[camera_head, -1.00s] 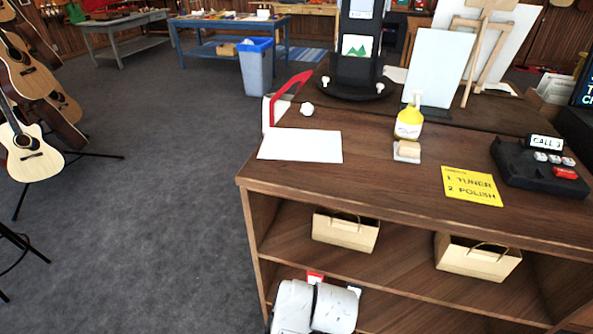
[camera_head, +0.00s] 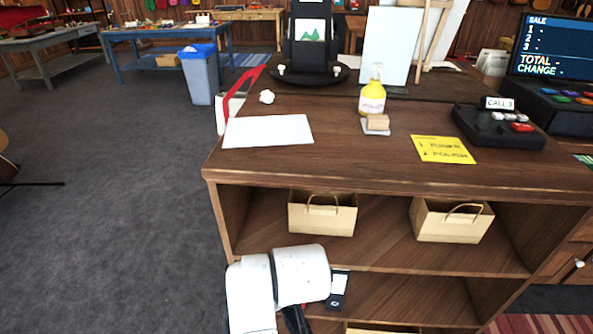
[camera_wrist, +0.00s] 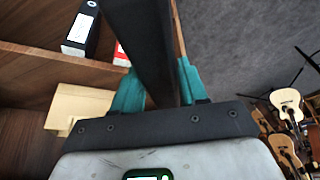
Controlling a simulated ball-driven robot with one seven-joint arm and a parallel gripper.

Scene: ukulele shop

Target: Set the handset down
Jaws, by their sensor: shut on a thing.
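My gripper (camera_wrist: 157,82) shows in the wrist view with its teal fingers on either side of a long black bar, which I take to be the handset (camera_wrist: 145,35). The fingers are shut on it, and it runs away from me out of the top of the picture. Its far end is out of view. In the head view my white arm is low in front of the shelf unit and hides most of the gripper. A black call unit (camera_head: 497,127) with a "CALL 3" display and several buttons sits on the counter's right side.
The wooden counter (camera_head: 400,170) bears a white sheet (camera_head: 267,131), a yellow bottle (camera_head: 372,98) and a yellow note (camera_head: 442,149). Two paper bags (camera_head: 322,214) (camera_head: 450,220) stand on the upper shelf. A black box (camera_head: 338,288) is on the shelf below.

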